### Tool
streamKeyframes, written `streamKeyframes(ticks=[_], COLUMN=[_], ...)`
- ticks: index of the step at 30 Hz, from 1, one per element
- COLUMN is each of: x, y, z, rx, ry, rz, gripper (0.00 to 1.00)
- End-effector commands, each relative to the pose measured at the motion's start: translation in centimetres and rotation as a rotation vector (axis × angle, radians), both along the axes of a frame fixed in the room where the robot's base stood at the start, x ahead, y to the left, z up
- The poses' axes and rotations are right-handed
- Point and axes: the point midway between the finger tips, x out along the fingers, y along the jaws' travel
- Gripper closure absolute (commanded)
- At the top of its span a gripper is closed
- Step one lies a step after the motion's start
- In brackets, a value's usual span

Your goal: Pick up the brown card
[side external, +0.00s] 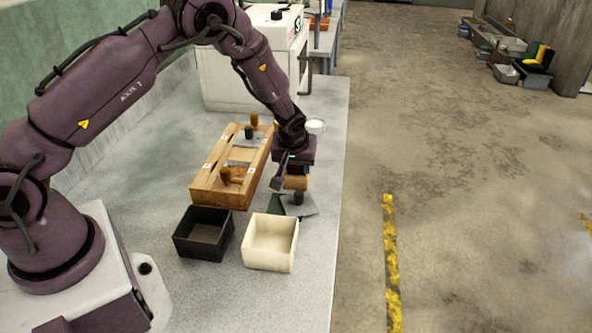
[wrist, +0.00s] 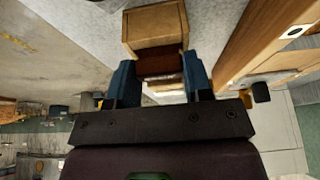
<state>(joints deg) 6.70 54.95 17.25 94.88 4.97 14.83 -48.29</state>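My gripper (side external: 292,181) is low over the right part of the bench, beyond the white box. A light wooden block (side external: 296,183) is at its fingertips. In the wrist view the blue fingers (wrist: 160,75) stand apart, one on each side of the wooden block (wrist: 155,24) and a dark brown part (wrist: 161,64) beneath it. The fingers seem to touch it on both sides. I cannot tell whether this dark brown part is the brown card. Below the block in the side view lie a grey-green sheet (side external: 304,208) and a dark knob (side external: 298,198), partly hidden.
A long wooden tray (side external: 206,190) left of my gripper holds wooden knobs (side external: 231,177) and a dark knob on a grey sheet. A black open box (side external: 190,247) and a white open box (side external: 271,260) stand in front. The bench's right edge is close.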

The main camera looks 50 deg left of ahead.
Motion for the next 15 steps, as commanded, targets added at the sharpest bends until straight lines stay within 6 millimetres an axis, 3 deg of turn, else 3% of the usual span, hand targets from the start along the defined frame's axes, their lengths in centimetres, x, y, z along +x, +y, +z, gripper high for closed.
streamKeyframes(ticks=[10,15], x=[0.0,0.1], y=[0.0,0.0], z=[0.1,1.2], rx=[0.001,0.000], ry=[-0.001,-0.003], rz=[0.000,0.000], gripper=[0.78,0.78])
